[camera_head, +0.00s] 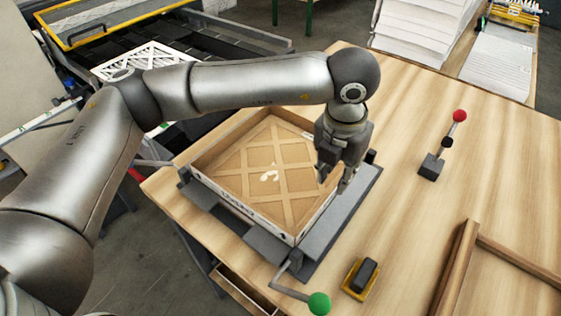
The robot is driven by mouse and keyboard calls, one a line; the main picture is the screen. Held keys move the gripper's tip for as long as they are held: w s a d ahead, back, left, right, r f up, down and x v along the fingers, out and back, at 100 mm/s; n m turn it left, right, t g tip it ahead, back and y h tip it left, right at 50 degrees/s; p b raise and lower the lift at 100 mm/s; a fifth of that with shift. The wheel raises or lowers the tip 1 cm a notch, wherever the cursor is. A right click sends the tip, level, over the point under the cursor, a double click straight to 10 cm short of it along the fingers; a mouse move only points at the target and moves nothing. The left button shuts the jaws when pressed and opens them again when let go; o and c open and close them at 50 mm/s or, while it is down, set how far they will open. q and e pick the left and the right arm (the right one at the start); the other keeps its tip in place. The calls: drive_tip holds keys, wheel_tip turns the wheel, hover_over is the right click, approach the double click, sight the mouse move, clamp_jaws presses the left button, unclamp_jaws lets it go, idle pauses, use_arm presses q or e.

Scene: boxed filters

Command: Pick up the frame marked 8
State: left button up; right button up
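A tan lattice frame (262,170) lies in a shallow box (222,140) with wooden walls, held in a grey fixture (340,212) on the table. A white mark sits near the frame's middle; I cannot read it surely as 8. My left gripper (333,187) points down at the box's right edge. Its fingers are apart, one on the box's inner side and the other near the outer side. I see nothing held between them, and cannot tell whether they touch the wall. My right gripper is not in view.
A green-knobbed lever (318,302) and a yellow-and-black block (360,278) are at the front. A red-knobbed lever (444,148) stands to the right. Wooden bars (462,262) lie at lower right. White stacked sheets (428,30) are behind.

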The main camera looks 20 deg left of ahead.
sight(335, 188)
use_arm(q)
drive_tip(key=shift+f, duration=0.35)
drive_tip(key=shift+w+d+f+p, duration=0.1)
drive_tip(key=shift+w+f+p, duration=0.05)
drive_tip(key=shift+f+p, duration=0.4)
drive_tip(key=f+p, duration=0.2)
drive_tip(key=f, duration=0.1)
drive_tip(key=shift+w+d, duration=0.15)
drive_tip(key=shift+w, duration=0.05)
drive_tip(key=shift+w+f, duration=0.1)
drive_tip(key=shift+f, duration=0.55)
clamp_jaws()
